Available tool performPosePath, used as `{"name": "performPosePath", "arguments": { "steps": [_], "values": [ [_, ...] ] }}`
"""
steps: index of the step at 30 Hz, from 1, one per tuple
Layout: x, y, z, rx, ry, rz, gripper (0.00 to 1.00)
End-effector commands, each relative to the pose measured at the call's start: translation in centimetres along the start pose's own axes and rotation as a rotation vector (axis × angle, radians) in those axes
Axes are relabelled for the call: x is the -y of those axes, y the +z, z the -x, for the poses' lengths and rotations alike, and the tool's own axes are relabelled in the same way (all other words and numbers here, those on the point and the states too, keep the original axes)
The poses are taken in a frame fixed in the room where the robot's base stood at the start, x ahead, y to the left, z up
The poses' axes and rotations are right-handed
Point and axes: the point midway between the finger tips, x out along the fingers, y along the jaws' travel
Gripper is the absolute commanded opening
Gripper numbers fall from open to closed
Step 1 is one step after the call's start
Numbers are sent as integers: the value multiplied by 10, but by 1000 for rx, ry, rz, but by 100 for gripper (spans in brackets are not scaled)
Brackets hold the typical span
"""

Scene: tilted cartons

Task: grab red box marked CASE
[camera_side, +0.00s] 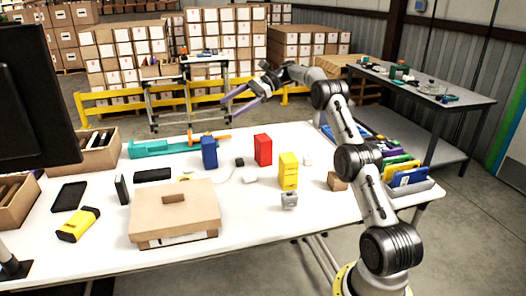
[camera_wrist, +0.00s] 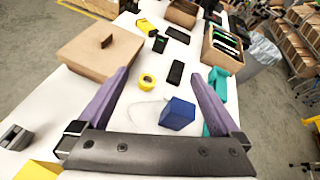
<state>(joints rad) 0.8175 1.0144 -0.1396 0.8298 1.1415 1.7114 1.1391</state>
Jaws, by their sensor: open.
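The red box (camera_side: 263,149) stands upright on the white table in the side view, between a blue box (camera_side: 209,152) and a yellow box (camera_side: 288,171). Its marking is too small to read. My gripper (camera_side: 228,106) is raised above the far side of the table, clear of the boxes, with its purple fingers spread and nothing between them. In the wrist view the open gripper (camera_wrist: 159,73) has the blue box (camera_wrist: 177,114) below its fingers. The red box does not show there; the gripper body covers the lower part of that view.
A large cardboard carton (camera_side: 174,213) lies near the front of the table. A grey block (camera_side: 289,200) and a small brown box (camera_side: 337,181) stand near the yellow box. A teal tool (camera_side: 165,148) lies at the back. A tray of folders (camera_side: 408,180) is at right.

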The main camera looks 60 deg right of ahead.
Motion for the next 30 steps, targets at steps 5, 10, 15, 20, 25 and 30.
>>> {"name": "performPosePath", "arguments": {
  "steps": [5, 10, 15, 20, 25, 30],
  "values": [
    [2, -121, 43, 53, -103, -134, 100],
    [-18, -197, 64, 76, -151, -246, 100],
    [-28, -220, 77, 82, -178, -285, 100],
    [-26, -219, 65, 83, -178, -286, 100],
    [-23, -218, 49, 81, -179, -285, 100],
    [-18, -216, 25, 82, -177, -285, 100]
  ]
}}
